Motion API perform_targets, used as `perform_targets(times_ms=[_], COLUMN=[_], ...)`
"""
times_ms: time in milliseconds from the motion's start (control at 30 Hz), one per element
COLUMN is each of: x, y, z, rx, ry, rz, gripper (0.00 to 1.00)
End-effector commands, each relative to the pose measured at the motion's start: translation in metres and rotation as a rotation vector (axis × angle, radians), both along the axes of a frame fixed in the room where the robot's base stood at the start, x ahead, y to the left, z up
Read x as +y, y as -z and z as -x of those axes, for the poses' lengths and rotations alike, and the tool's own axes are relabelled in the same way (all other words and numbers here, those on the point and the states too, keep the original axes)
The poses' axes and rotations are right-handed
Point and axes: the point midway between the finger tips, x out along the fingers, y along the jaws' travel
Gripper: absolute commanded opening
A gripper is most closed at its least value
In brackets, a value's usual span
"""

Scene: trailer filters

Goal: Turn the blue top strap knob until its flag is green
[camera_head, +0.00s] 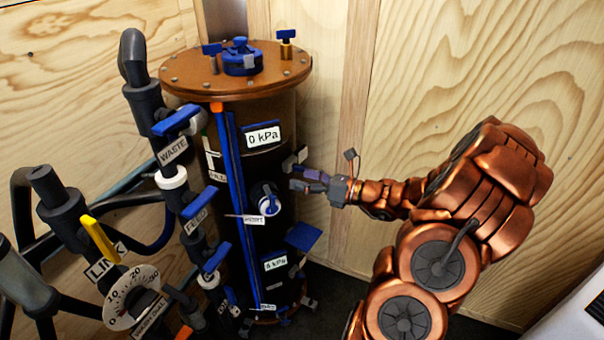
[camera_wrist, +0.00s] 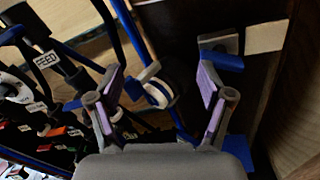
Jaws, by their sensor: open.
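My gripper (camera_head: 294,172) is level with the middle of the dark upright filter tank (camera_head: 272,160), at its right side. In the wrist view my gripper (camera_wrist: 158,90) has its purple-padded fingers wide apart, with nothing held. A blue knob on a grey plate (camera_wrist: 225,62) shows beyond the right finger, apart from it; I take it for the top strap knob, but cannot be sure. No green or red flag can be made out on it. In the head view my gripper covers that area. A white and blue round valve (camera_wrist: 157,93) shows between the fingers, farther off.
Pipes with blue handles (camera_head: 178,120) and a gauge (camera_head: 130,298) stand left of the tank. The copper lid (camera_head: 190,80) carries a blue cap (camera_head: 240,60). A blue plate (camera_head: 303,236) juts out below my gripper. A plywood wall (camera_head: 430,90) stands behind.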

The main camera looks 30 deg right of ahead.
Motion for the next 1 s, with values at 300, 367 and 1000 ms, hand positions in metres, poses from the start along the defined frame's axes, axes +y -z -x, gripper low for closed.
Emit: perform_targets(times_ms=[300,367,1000], x=[-0.066,-0.066,-0.04], y=[0.028,0.028,0.027], z=[0.004,0.002,-0.063], rx=[0.031,0.032,0.031], ry=[0.188,0.19,0.186], rz=[-0.144,-0.146,-0.141], gripper=[0.79,0.79,0.79])
